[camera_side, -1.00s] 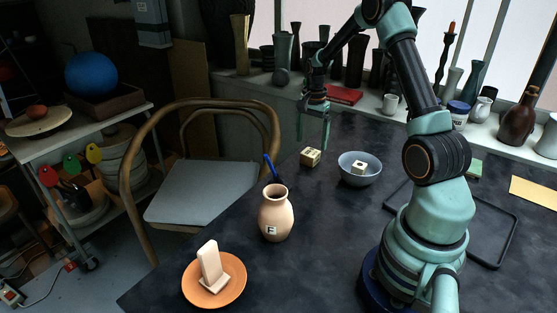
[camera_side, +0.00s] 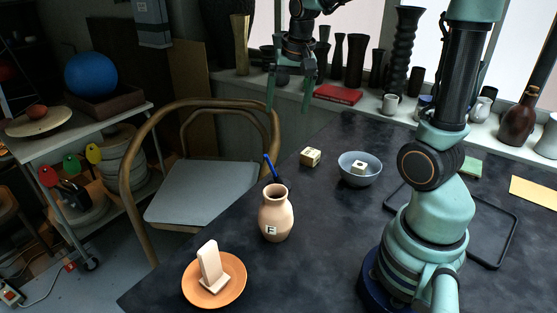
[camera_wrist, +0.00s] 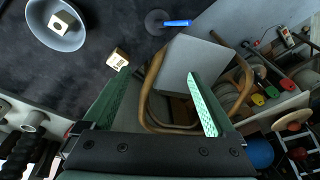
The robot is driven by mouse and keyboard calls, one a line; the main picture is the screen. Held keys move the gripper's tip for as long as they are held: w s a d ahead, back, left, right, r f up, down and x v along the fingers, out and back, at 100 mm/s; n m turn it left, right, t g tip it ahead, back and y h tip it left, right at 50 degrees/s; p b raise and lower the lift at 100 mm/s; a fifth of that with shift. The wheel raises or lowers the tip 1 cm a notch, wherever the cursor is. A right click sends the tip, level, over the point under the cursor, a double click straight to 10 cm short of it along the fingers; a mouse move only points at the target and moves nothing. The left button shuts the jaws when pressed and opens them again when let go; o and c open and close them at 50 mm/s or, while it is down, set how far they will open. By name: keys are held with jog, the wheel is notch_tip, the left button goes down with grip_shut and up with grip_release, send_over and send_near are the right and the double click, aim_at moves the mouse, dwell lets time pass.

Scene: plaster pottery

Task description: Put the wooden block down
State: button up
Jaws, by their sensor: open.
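The wooden block (camera_side: 311,156) is a small pale cube resting on the dark table (camera_side: 330,215) near its back left edge, left of the bowl. It also shows in the wrist view (camera_wrist: 118,59), just beyond the tip of the left finger and apart from it. My gripper (camera_side: 288,106) is raised above and behind the block, to its left in the side view. Its two green fingers are spread in the wrist view (camera_wrist: 158,73), with nothing between them.
A grey-blue bowl (camera_side: 347,177) holds another small cube (camera_side: 359,167) with a dark hole. A terracotta vase (camera_side: 275,215) and an orange plate (camera_side: 236,287) with a pale upright piece stand nearer. A chair (camera_side: 195,190) stands left. A black tray outline (camera_side: 490,264) lies right.

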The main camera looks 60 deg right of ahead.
jog(key=s+a+r+n+t, duration=0.1)
jog(key=s+a+n, duration=0.3)
jog(key=a, duration=0.2)
jog(key=s+a+r+n+t, duration=0.1)
jog(key=s+a+n+t, duration=0.1)
jog(key=s+a+n, duration=0.2)
jog(key=shift+a+n+y, duration=0.4)
jog(key=shift+a+n, duration=0.4)
jog(key=shift+a, duration=0.7)
